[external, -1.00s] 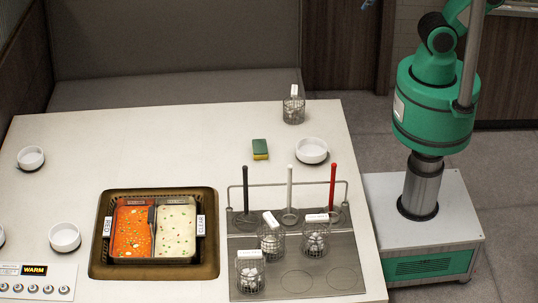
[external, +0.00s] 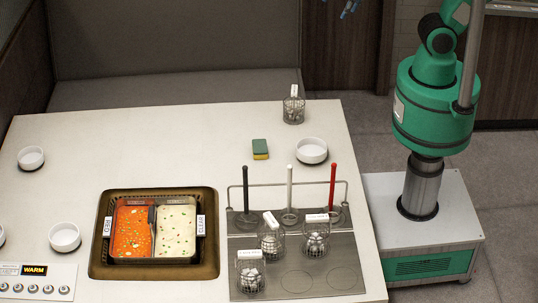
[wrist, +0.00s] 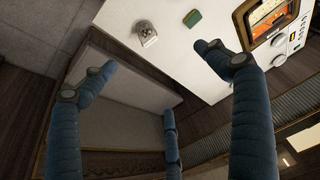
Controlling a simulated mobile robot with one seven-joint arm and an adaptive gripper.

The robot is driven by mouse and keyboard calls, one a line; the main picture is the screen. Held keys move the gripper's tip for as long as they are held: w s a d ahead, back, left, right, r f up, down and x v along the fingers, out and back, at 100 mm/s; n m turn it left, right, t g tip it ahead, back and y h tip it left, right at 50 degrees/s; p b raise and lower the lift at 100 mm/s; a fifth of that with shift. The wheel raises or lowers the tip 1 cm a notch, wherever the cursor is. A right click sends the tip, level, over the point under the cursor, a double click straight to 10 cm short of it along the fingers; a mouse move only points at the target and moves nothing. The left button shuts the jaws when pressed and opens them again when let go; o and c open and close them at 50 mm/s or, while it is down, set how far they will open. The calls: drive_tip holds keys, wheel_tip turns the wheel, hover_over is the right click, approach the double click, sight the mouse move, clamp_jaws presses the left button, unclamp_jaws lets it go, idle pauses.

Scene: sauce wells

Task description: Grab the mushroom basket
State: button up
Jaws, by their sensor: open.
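Several wire baskets with pale contents carry white tags that are too small to read, so I cannot tell which is the mushroom basket. One basket (external: 293,112) stands alone at the table's far edge; a basket also shows in the wrist view (wrist: 147,38). The others stand on the grey rack at the right front: one at front left (external: 250,278), one in the middle (external: 271,243) and one at right (external: 316,243). My gripper (wrist: 156,60) has blue fingers spread wide and empty, above and away from the table. Only its fingertips show at the top of the external view (external: 349,9).
A green-yellow sponge (external: 260,149) and a white bowl (external: 311,150) are near the lone basket. The rack (external: 345,268) has upright ladles behind its baskets. A two-part sauce pot (external: 151,258) is sunk in the table. The table's middle is clear.

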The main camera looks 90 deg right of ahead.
drive_tip(key=w+d+f+g, duration=0.1)
drive_tip(key=w+d+f, duration=0.1)
drive_tip(key=w+f, duration=0.55)
drive_tip(key=m+g+b, duration=0.1)
drive_tip(key=g, duration=0.2)
hover_over(294, 89)
wheel_tip(294, 89, down, 24)
drive_tip(key=shift+s, duration=0.1)
drive_tip(key=shift+f, duration=0.1)
drive_tip(key=shift+f+b, duration=1.05)
drive_tip(key=shift+f, duration=3.25)
drive_tip(key=shift+f, duration=0.1)
drive_tip(key=shift+f+b, duration=0.8)
drive_tip(key=shift+f, duration=1.7)
